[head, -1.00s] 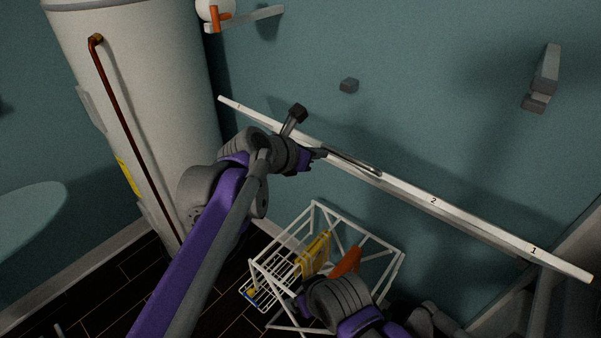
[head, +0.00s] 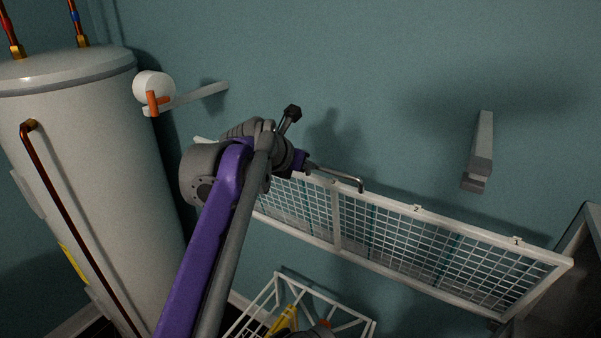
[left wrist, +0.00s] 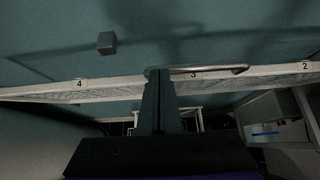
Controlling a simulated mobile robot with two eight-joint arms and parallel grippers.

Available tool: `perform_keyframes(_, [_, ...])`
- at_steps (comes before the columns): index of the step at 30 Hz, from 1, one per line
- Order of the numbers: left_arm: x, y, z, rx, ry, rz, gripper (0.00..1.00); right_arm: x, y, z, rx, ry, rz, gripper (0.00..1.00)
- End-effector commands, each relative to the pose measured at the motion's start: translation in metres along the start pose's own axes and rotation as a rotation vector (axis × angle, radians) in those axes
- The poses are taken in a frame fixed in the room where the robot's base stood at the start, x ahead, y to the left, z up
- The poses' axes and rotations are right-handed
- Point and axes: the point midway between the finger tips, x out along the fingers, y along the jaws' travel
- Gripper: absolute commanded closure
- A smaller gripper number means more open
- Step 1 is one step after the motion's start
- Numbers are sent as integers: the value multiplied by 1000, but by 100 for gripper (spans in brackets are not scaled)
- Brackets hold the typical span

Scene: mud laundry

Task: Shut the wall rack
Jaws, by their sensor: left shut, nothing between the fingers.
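The wall rack (head: 390,240) is a long white frame with a wire mesh, numbered along its upper edge. It is swung up, with its mesh face visible in the head view. A grey bar handle (head: 340,177) sits on the upper edge; it also shows in the left wrist view (left wrist: 215,70). My left gripper (head: 308,165) is shut and empty at the handle's left part. In the left wrist view the shut fingers (left wrist: 160,78) overlap the handle; I cannot tell if they touch it. My right gripper is not in view.
A white water tank (head: 90,170) stands at the left. A wall arm with a white roll-like end (head: 153,88) and a grey bracket (head: 480,150) stick out above the rack. A white wire stand (head: 345,312) is below. A grey block (left wrist: 106,42) is on the wall.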

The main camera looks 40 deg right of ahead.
Motion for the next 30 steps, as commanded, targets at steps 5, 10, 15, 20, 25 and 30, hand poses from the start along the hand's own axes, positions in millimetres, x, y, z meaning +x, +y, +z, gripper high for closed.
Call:
perform_keyframes(5, [8,0,9,0,31,-1,100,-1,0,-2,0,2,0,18])
perform_keyframes(10, [11,0,13,0,49,-1,100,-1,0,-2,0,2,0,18])
perform_keyframes(15, [12,0,14,-1,56,-1,100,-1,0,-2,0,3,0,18])
perform_keyframes(20, [12,0,14,-1,57,-1,100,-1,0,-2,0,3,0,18])
perform_keyframes(25, [12,0,14,0,57,-1,100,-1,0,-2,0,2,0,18])
perform_keyframes(30, [8,0,14,-1,57,-1,100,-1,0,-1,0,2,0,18])
